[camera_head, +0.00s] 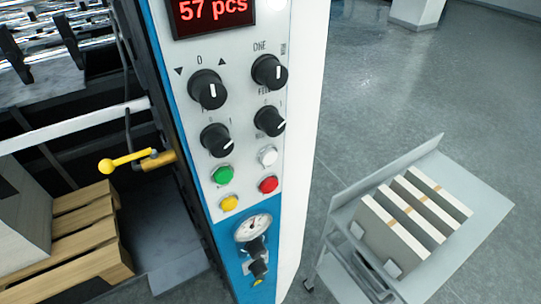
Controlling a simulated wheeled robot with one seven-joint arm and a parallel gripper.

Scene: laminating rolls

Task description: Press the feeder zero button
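The machine's control panel (245,110) stands upright in the middle of the head camera view. Low on it are a green button (223,175), a white button (267,156), a red button (268,185) and a yellow button (229,203). The small labels are too blurred to tell which one is the feeder zero button. My gripper is not in view, and nothing touches the panel.
Several black knobs (208,90) sit above the buttons, under a red display (213,12) reading "57 pcs". A yellow-ended lever (106,165) and wooden pallet (90,240) are left. A grey cart (480,205) with white blocks stands right.

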